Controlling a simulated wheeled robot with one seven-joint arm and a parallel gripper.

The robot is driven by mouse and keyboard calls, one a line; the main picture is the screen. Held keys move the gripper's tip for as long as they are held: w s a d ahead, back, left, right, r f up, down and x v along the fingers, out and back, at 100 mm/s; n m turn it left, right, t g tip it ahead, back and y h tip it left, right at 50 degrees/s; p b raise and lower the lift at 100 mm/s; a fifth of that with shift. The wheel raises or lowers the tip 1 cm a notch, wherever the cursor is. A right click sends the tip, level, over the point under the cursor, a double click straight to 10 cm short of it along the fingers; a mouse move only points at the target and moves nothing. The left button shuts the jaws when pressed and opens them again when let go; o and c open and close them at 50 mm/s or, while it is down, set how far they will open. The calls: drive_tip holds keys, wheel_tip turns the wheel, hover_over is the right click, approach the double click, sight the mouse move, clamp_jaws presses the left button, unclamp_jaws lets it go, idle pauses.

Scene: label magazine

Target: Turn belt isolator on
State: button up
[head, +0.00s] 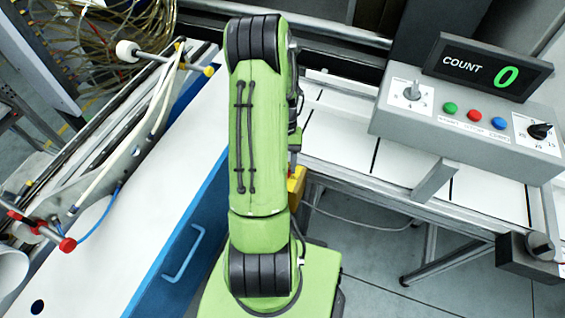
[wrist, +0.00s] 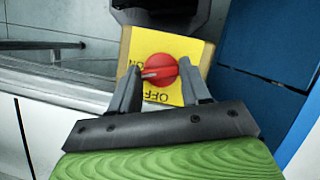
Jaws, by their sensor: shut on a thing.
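The belt isolator is a red rotary knob (wrist: 160,68) on a yellow plate (wrist: 190,50), upper middle of the wrist view. The plate bears ON at the left and OFF below the knob, both upside down here. A pale mark on the knob's left half points left, close to the ON lettering. My gripper (wrist: 159,74) has one dark finger on each side of the knob and is shut on it. In the head view a bit of the yellow isolator box (head: 297,186) shows right of my green arm; the knob and gripper are hidden there.
A grey control box (head: 465,130) with coloured buttons and a COUNT display (head: 488,67) reading 0 stands at the right. A white-topped blue bench (head: 150,190) lies left of my arm. A blue panel (wrist: 240,95) is close right of the isolator in the wrist view.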

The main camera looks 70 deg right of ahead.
drive_tip(key=shift+s+m+t, duration=0.1)
drive_tip(key=shift+m+t, duration=0.7)
drive_tip(key=shift+m, duration=1.3)
drive_tip(key=o, duration=1.1)
drive_tip(key=shift+c, duration=0.2)
drive_tip(key=p+v, duration=0.4)
drive_tip(key=v, duration=1.1)
drive_tip(key=shift+d+r, duration=0.2)
drive_tip(key=shift+r, duration=0.15)
drive_tip(key=shift+s, duration=0.1)
